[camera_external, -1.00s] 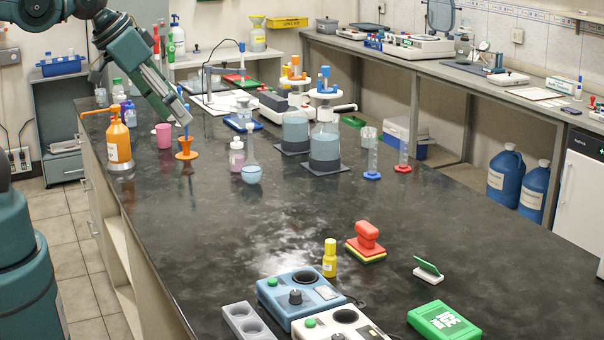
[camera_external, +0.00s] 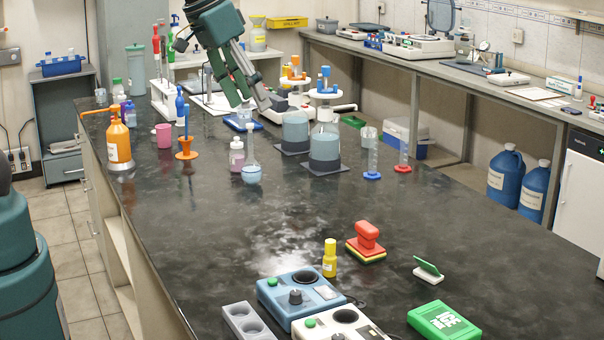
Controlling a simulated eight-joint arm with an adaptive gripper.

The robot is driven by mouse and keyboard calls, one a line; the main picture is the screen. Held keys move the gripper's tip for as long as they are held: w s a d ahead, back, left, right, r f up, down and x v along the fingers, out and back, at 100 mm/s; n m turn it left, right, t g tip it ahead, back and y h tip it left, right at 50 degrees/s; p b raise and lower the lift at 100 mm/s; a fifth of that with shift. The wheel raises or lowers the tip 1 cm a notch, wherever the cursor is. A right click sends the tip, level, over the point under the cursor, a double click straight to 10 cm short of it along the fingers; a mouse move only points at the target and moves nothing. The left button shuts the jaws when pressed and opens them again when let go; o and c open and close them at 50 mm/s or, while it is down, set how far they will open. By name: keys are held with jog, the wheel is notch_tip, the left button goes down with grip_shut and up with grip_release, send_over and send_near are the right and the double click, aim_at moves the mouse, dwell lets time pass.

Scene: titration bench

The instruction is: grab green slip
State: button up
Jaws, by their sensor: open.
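A small green slip (camera_external: 429,265) leans tilted in a white holder (camera_external: 428,277) on the right front part of the dark bench. My gripper (camera_external: 258,104) is high over the far part of the bench, fingers pointing down and to the right. It is open, with nothing seen between its fingers. It is far behind and to the left of the green slip, not touching it.
A red stamp (camera_external: 367,237) and a yellow bottle (camera_external: 330,258) stand left of the slip; a green box (camera_external: 444,320) lies in front. Glass vessels (camera_external: 325,150) stand below and right of my gripper. The middle of the bench (camera_external: 230,220) is clear.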

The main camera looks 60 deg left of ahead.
jog(key=w+d+f+g, duration=0.1)
jog(key=w+d, duration=0.2)
jog(key=w, duration=0.2)
jog(key=w+d+f, duration=0.2)
jog(key=w, duration=0.3)
jog(key=n+g+b, duration=0.1)
jog(key=g, duration=0.3)
send_over(429, 267)
jog(key=a, duration=0.1)
jog(key=shift+y, duration=0.3)
jog(key=f, duration=2.4)
jog(key=shift+w+a, duration=0.1)
jog(key=shift+w, duration=0.25)
jog(key=shift+d+f, duration=0.2)
jog(key=shift+f, duration=0.05)
jog(key=shift+f, duration=1.3)
